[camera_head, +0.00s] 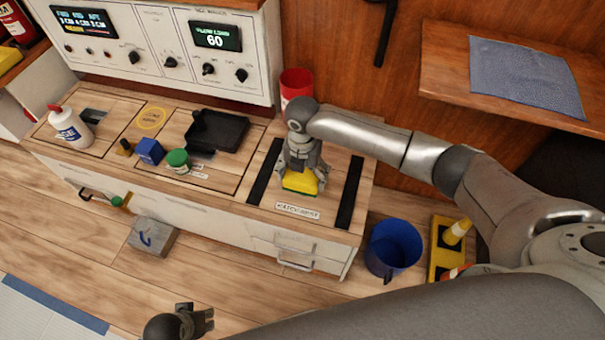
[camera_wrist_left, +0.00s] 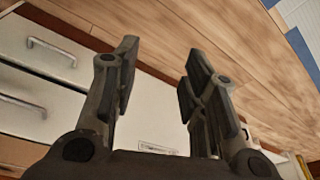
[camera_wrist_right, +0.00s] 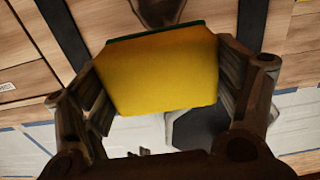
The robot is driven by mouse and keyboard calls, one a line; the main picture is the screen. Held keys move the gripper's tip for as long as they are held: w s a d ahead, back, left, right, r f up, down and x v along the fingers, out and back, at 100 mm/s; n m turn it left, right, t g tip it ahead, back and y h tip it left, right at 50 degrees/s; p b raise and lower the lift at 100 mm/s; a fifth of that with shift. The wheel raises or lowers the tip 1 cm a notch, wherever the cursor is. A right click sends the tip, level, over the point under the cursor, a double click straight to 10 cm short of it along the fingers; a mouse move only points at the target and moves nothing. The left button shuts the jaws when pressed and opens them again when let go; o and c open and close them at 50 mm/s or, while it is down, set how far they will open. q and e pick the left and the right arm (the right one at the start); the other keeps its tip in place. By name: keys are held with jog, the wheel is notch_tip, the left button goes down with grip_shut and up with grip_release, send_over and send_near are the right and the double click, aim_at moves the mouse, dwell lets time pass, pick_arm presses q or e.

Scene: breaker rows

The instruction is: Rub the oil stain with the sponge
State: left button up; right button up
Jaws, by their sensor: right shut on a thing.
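The sponge (camera_head: 300,182) is yellow with a dark green layer. My right gripper (camera_head: 303,168) is shut on it and holds it over the counter between two black strips; I cannot tell whether it touches the wood. The right wrist view shows the sponge (camera_wrist_right: 160,75) between both fingers. Beyond its green edge there is a dark brown shape (camera_wrist_right: 158,10), perhaps the oil stain; in the head view no stain is clearly visible. My left gripper (camera_head: 207,320) is low over the floor at the bottom of the head view. In the left wrist view its fingers (camera_wrist_left: 158,85) are apart and empty.
A blue bucket (camera_head: 393,248) stands on the floor at right.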

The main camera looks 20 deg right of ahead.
jog(key=shift+f+b, duration=0.85)
jog(key=shift+f, duration=0.05)
notch_tip(320, 180, down, 2)
jog(key=b, duration=0.2)
jog(key=shift+f+b, duration=0.25)
jog(key=shift+b, duration=0.1)
pick_arm(q)
notch_tip(320, 180, up, 13)
jog(key=t, duration=0.1)
jog(key=shift+s+a+r, duration=0.15)
jog(key=shift+s+a, duration=0.05)
jog(key=shift+s, duration=0.25)
pick_arm(e)
jog(key=shift+f, duration=0.2)
pick_arm(q)
jog(key=shift+f+b, duration=0.4)
jog(key=shift+b, duration=0.2)
pick_arm(e)
jog(key=shift+f, duration=1)
